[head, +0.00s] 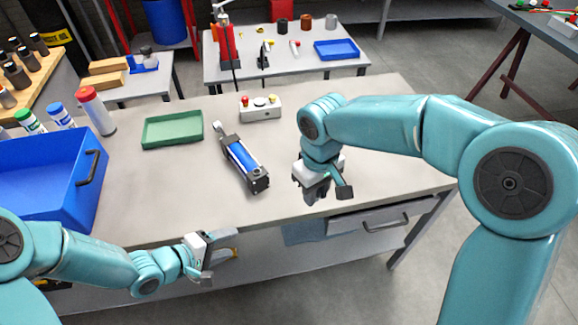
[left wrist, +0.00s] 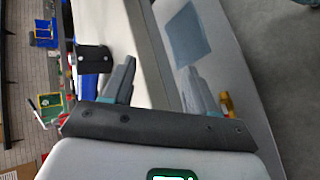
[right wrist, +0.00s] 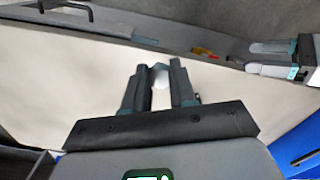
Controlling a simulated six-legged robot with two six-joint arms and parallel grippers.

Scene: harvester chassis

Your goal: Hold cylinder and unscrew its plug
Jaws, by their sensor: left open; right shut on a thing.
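The cylinder (head: 243,164), a blue tube with black end blocks and a rod end, lies on the table. It is untouched. Its dark end (left wrist: 96,58) also shows in the left wrist view. My right gripper (head: 318,194) is above the table, right of the cylinder. In the right wrist view its fingers (right wrist: 159,85) are shut on a small pale round piece (right wrist: 160,76), perhaps the plug. My left gripper (head: 222,262) is open and empty at the table's front edge, below and left of the cylinder; its fingers (left wrist: 160,85) are spread in the left wrist view.
A green tray (head: 172,129) and a button box (head: 260,107) stand behind the cylinder. A drawer (head: 365,222) is under the front edge. The tabletop around the cylinder is clear.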

